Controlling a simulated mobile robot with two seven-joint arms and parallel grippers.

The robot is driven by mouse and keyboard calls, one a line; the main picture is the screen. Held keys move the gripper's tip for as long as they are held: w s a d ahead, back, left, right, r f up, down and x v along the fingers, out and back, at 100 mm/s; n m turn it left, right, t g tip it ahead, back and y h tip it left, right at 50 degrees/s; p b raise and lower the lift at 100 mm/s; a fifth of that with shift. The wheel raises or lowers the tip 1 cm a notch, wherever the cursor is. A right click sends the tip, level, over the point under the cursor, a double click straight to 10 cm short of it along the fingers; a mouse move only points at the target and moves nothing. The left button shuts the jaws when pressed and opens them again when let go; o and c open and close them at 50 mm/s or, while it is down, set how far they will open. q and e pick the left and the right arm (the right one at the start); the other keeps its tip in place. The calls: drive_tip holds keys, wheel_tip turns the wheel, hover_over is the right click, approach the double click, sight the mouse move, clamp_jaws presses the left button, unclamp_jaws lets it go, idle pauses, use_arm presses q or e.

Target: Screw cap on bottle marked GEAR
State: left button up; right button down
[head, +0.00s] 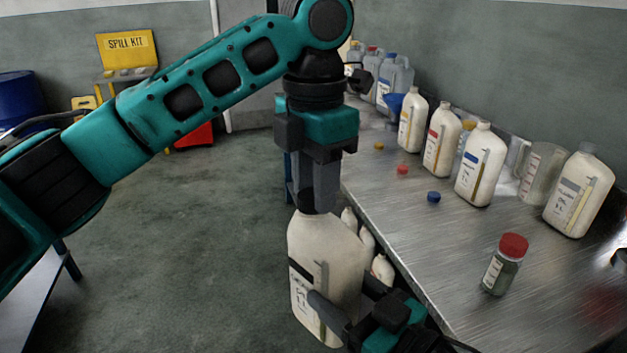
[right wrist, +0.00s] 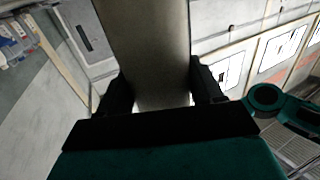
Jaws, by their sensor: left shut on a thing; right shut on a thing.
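A cream bottle (head: 325,255) with a black-striped label stands upright in mid-air in front of the table's left edge. I cannot read the label's word. My right gripper (head: 350,297) is shut around its lower body. The right wrist view shows the bottle's side (right wrist: 160,45) between the fingers of the right gripper (right wrist: 163,90). My left gripper (head: 315,190) points straight down over the bottle's neck and is shut on a black cap (head: 306,201). The cap is at the bottle's mouth; the fingers hide whether it is seated on the thread.
On the metal table (head: 400,230), several cream bottles stand along the wall. Loose yellow (head: 378,146), red (head: 402,170) and blue (head: 433,197) caps lie in front of them. A red-capped jar (head: 503,265) stands near the front. More white bottles (head: 382,268) show below the table edge.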

use_arm(q)
drive_tip(key=shift+m, duration=0.3)
drive_tip(key=o, duration=1)
drive_tip(key=shift+r, duration=0.15)
drive_tip(key=shift+r, duration=2.15)
drive_tip(key=shift+c, duration=0.2)
